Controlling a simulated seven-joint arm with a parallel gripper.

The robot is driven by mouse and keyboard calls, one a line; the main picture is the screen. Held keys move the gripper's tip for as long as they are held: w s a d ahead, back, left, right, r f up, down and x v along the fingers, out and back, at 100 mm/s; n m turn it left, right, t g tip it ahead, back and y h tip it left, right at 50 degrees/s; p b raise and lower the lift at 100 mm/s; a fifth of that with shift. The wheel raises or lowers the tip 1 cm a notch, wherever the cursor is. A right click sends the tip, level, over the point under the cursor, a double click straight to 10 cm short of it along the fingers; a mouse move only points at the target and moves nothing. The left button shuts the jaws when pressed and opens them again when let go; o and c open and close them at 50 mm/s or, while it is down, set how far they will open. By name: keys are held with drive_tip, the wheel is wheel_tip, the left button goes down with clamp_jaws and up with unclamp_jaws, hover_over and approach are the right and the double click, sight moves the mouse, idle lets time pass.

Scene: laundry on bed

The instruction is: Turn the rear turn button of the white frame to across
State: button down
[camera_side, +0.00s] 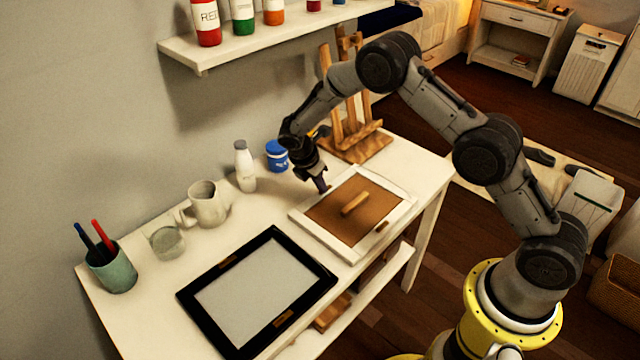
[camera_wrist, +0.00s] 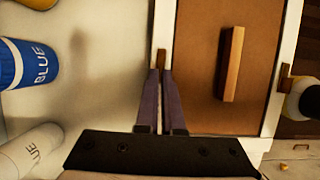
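The white frame (camera_side: 398,213) lies on the table with a brown backing board (camera_side: 330,214) and a wooden bar on it (camera_side: 355,204). Its rear turn button (camera_wrist: 160,62) is a small wooden piece lying along the rear rail in the wrist view. In the side view my gripper hides this button. My gripper (camera_side: 323,189) points down at the rear rail. In the wrist view its two dark fingers (camera_wrist: 161,75) are close together with a narrow gap, tips at the button's near end. Whether they grip it is unclear. The front turn button (camera_side: 382,226) lies along the front rail.
A black frame (camera_side: 187,297) lies to the left. A blue jar (camera_side: 277,156), a white bottle (camera_side: 244,166) and a mug (camera_side: 206,204) stand behind. A wooden easel (camera_side: 355,145) stands behind the white frame. A shelf (camera_side: 240,47) with bottles hangs above.

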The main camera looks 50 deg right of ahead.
drive_tip(key=shift+w+m, duration=0.1)
drive_tip(key=shift+m, duration=0.3)
drive_tip(key=m+g, duration=0.1)
drive_tip(key=m, duration=0.2)
drive_tip(key=shift+w+m+g, duration=0.2)
drive_tip(key=shift+m+g, duration=0.2)
drive_tip(key=m, duration=0.2)
drive_tip(key=m+g+y, duration=0.1)
drive_tip(key=m, duration=0.1)
drive_tip(key=shift+w+d+m, duration=0.15)
drive_tip(key=shift+d+m, duration=0.05)
drive_tip(key=shift+m, duration=0.1)
drive_tip(key=m+y, duration=0.1)
drive_tip(key=m, duration=0.1)
drive_tip(key=m+g, duration=0.1)
drive_tip(key=m, duration=0.1)
drive_tip(key=shift+w+d+y, duration=0.1)
drive_tip(key=shift+d+y, duration=0.1)
drive_tip(key=shift+y, duration=0.2)
drive_tip(key=m, duration=0.2)
drive_tip(key=m+y, duration=0.1)
drive_tip(key=m, duration=0.1)
drive_tip(key=shift+d+r+m+g+y, duration=0.1)
drive_tip(key=shift+d+m+g+y, duration=0.05)
drive_tip(key=shift+m+g+y, duration=0.15)
drive_tip(key=c, duration=1)
unclamp_jaws()
drive_tip(key=shift+c, duration=0.2)
